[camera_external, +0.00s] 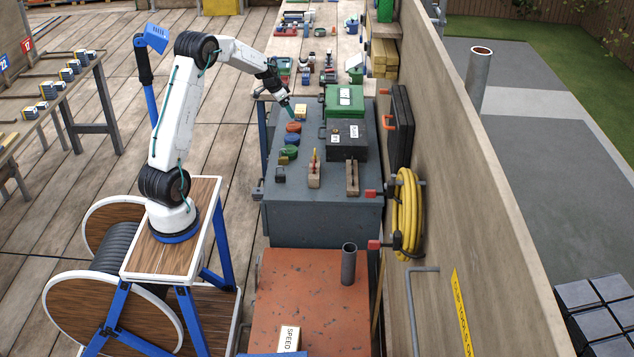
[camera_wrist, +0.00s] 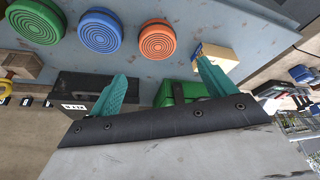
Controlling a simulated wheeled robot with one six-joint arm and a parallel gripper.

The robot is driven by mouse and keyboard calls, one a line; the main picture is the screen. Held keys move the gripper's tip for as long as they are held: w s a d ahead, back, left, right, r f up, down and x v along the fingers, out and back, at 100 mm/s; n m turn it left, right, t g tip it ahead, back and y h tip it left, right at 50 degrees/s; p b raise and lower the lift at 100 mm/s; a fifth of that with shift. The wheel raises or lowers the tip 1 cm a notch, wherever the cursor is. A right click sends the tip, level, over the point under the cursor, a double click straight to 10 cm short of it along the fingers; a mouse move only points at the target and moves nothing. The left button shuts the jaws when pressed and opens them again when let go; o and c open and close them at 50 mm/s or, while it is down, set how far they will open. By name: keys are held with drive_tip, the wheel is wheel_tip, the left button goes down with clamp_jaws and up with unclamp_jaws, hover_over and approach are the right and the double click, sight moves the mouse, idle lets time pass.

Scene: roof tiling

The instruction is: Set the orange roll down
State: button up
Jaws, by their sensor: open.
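The orange roll (camera_external: 293,127) lies flat on the grey bench (camera_external: 320,200), in a row with a blue roll (camera_external: 292,139) and a green roll (camera_external: 288,152). In the wrist view the orange roll (camera_wrist: 157,40) shows its ringed top, beside the blue roll (camera_wrist: 100,31) and the green roll (camera_wrist: 36,20). My gripper (camera_external: 288,110) is just above the bench at the far end of this row. In the wrist view my gripper (camera_wrist: 162,68) has its teal fingers apart, with nothing held between them. The orange roll appears beyond the fingertips, apart from them.
A yellowish block (camera_wrist: 214,54) sits beside the orange roll, close to one finger. A green case (camera_external: 344,100) and a dark case (camera_external: 346,139) stand to the right, near the wall. Wooden holders (camera_external: 314,173) stand nearer the camera. The bench front is clear.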

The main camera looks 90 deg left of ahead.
sight(293, 125)
wheel_tip(293, 125, down, 2)
drive_tip(key=shift+f, duration=0.25)
drive_tip(key=x, duration=0.7)
drive_tip(key=shift+w+f, duration=0.2)
drive_tip(key=shift+f, duration=0.05)
drive_tip(key=c, duration=1.1)
drive_tip(key=shift+c, duration=0.5)
drive_tip(key=shift+r, duration=0.2)
